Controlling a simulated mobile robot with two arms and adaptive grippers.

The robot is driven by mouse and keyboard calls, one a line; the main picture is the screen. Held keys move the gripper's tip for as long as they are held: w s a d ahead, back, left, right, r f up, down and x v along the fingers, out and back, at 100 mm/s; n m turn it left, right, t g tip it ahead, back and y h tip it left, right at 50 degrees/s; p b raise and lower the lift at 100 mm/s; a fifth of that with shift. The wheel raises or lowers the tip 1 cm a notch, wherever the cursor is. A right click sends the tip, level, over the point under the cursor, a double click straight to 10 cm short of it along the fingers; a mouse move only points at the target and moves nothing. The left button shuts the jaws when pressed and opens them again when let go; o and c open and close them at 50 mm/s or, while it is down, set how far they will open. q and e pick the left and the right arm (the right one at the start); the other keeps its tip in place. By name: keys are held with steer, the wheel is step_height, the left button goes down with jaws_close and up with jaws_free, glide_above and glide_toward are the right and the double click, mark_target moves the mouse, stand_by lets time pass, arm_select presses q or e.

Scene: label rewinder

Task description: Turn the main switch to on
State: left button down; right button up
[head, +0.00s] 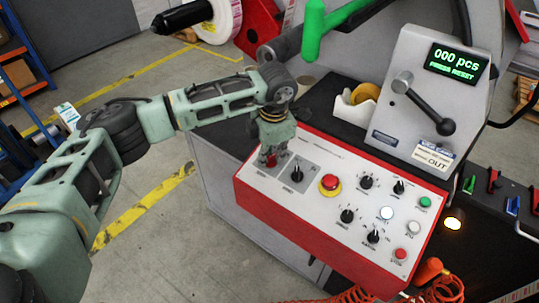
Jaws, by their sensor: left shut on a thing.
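The control panel (322,215) has a pale top face and a red front. The main switch (271,161), a small red knob at the panel's left end, is mostly hidden by my left gripper. My left gripper (269,157) points down from above and is shut on this knob. The knob's angle and its label cannot be read. A black rotary knob (297,174) sits just to its right on a grey plate. The display (455,63) is lit green and reads "000 pcs" and "PRESS RESET". My right gripper is not in view.
A red emergency stop (330,183) and several black knobs and coloured buttons fill the panel's right part. A lever (431,107) sticks out of the grey display housing (412,70). A tape dispenser (357,104) stands behind the panel.

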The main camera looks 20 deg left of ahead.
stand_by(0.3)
arm_select(q)
steer(key=c, duration=1.8)
jaws_free()
steer(key=shift+r, duration=0.15)
steer(key=r, duration=0.4)
steer(key=s+r, duration=0.1)
steer(key=r, duration=0.2)
steer(key=d+r, duration=0.1)
steer(key=r, duration=0.3)
steer(key=shift+s+r, duration=0.15)
steer(key=shift+r, duration=0.2)
